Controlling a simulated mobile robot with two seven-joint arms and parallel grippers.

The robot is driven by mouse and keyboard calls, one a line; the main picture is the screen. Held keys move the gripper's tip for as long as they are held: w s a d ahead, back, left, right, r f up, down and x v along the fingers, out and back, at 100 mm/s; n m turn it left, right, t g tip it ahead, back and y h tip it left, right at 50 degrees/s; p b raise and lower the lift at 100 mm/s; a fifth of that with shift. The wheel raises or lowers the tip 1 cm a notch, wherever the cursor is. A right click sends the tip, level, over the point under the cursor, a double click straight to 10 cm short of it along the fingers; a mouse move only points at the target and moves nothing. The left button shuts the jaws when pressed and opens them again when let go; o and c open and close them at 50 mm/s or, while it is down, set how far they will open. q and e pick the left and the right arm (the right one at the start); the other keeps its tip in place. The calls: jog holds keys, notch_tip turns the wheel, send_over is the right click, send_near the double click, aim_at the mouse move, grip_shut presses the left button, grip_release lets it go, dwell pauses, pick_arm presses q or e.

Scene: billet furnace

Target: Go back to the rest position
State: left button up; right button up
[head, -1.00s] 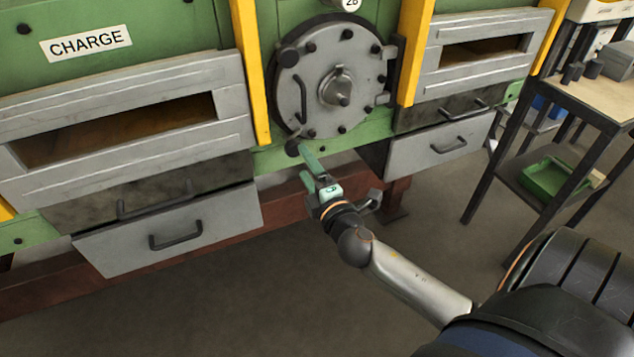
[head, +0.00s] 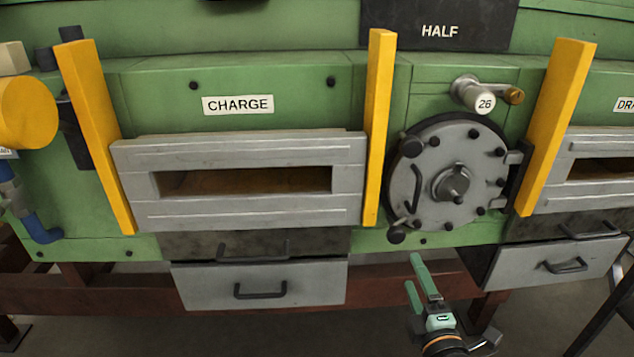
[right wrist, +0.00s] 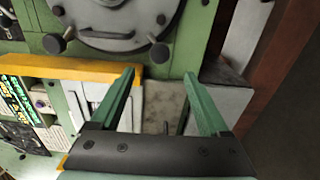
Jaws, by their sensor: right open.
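My right gripper (head: 417,280) is in the lower right of the head view, in front of and below the round grey hatch (head: 448,170). Its two green fingers are apart with nothing between them. The right wrist view shows the same open fingers (right wrist: 160,100), with the lower edge of the hatch (right wrist: 120,25) beyond them. The gripper looks clear of the furnace front, though the exact gap cannot be judged. My left gripper is not in view.
The green furnace has a grey charge door (head: 240,213) with a slot, and a grey drawer (head: 308,286) below it. Yellow posts (head: 379,130) flank the openings. A dark red beam (head: 120,292) runs underneath. A dark table leg (head: 605,325) shows at the right edge.

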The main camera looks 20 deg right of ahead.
pick_arm(q)
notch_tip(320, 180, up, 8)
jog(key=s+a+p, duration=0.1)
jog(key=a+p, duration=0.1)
jog(key=p, duration=0.8)
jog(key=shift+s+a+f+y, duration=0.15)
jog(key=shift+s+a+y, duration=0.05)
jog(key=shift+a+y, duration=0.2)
pick_arm(e)
jog(key=s+a+f+m+g+y, duration=0.6)
jog(key=s+a+f+m+g, duration=0.2)
jog(key=s+a+f+m, duration=0.5)
notch_tip(320, 180, down, 3)
jog(key=shift+s+a+f+y, duration=0.1)
jog(key=shift+s+a+y, duration=0.3)
jog(key=shift+s+a, duration=0.65)
jog(key=shift+s+d, duration=0.1)
jog(key=shift+d, duration=0.05)
